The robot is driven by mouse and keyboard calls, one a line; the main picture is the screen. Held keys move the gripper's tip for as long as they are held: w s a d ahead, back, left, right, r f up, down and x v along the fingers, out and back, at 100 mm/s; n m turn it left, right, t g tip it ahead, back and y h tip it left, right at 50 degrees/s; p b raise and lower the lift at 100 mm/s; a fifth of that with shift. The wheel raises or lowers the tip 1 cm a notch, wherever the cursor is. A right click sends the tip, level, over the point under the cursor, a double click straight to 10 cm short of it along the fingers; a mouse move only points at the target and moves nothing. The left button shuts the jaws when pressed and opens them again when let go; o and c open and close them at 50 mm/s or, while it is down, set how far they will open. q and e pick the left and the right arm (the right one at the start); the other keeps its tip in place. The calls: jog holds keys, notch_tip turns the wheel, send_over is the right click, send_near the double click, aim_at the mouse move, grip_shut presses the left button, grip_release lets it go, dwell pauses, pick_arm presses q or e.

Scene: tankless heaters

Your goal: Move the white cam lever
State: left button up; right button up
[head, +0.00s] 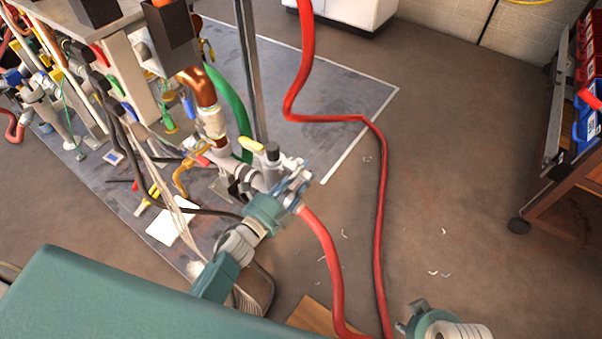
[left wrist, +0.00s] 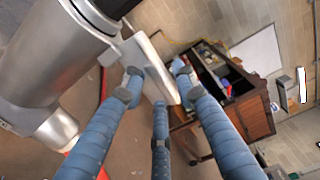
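The white cam lever (left wrist: 151,62) is a flat pale plate in the left wrist view. It stands beside a large silver cylindrical fitting (left wrist: 62,50). My left gripper (left wrist: 157,82) has its blue fingers around the lever, one tip on each side, apart from each other. Whether any finger touches the lever is unclear. In the head view my left gripper (head: 294,186) is at the end of the pipe fittings, where the red hose begins, and largely hides the lever. My right gripper (head: 408,318) is at the bottom edge, partly cut off, away from the fittings.
A red hose (head: 378,210) runs across the floor right of my left gripper. A yellow-handled valve (head: 250,144) and a metal post (head: 251,70) stand close behind it. A wooden cart with bins (head: 570,180) is at the far right. The floor between is mostly clear.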

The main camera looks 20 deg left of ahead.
pick_arm(q)
jog(key=v, duration=1.2)
dwell(0.3)
